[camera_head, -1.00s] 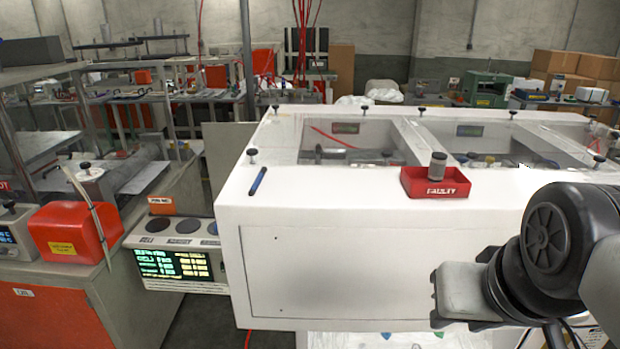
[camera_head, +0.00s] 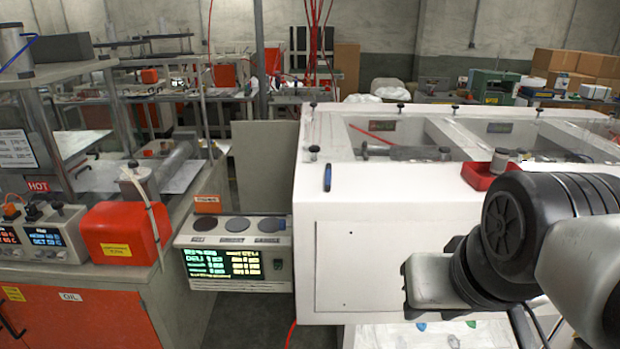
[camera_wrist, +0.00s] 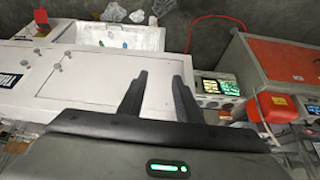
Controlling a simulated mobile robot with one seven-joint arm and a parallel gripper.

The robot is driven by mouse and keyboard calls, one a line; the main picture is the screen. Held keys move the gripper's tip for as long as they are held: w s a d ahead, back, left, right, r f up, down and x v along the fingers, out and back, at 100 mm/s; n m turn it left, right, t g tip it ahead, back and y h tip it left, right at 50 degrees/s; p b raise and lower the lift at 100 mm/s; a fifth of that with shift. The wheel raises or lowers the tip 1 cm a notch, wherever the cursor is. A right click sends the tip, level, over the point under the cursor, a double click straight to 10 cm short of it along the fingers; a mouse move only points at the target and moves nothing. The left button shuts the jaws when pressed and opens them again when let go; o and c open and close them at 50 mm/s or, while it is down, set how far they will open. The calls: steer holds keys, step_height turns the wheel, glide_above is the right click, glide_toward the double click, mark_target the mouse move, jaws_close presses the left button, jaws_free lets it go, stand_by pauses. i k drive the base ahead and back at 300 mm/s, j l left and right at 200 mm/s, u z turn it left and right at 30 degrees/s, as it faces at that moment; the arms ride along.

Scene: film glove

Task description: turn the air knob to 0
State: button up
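No knob in view is legibly marked as air. A control box (camera_head: 235,255) with a lit green and yellow display stands between the left bench and the white glove box. It has round discs on top and a small dark knob (camera_head: 278,264) at the right of its display. It also shows in the wrist view (camera_wrist: 217,88), beyond and right of my gripper. My gripper (camera_wrist: 160,77) is open and empty, its two dark fingers apart in front of the white glove box. In the head view my arm covers the right side, and the fingers are not seen.
The white glove box (camera_head: 400,235) fills the middle and right; a red tray (camera_head: 480,176) and a blue pen (camera_head: 327,177) lie on top. A red container (camera_head: 122,233) and small lit controllers (camera_head: 45,238) stand on the left bench. Floor shows below the control box.

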mark_target(283, 223)
steer(key=j+u, duration=0.1)
steer(key=j, duration=0.85)
steer(key=i+j, duration=0.2)
steer(key=i, duration=0.35)
steer(key=i+j+z, duration=0.1)
steer(key=i+j, duration=0.15)
steer(key=k+j+z, duration=0.35)
steer(key=k+j, duration=0.25)
steer(key=k, duration=0.15)
steer(key=i+j, duration=0.1)
steer(key=i, duration=0.3)
steer(key=i+j+z, duration=0.15)
steer(key=i, duration=0.3)
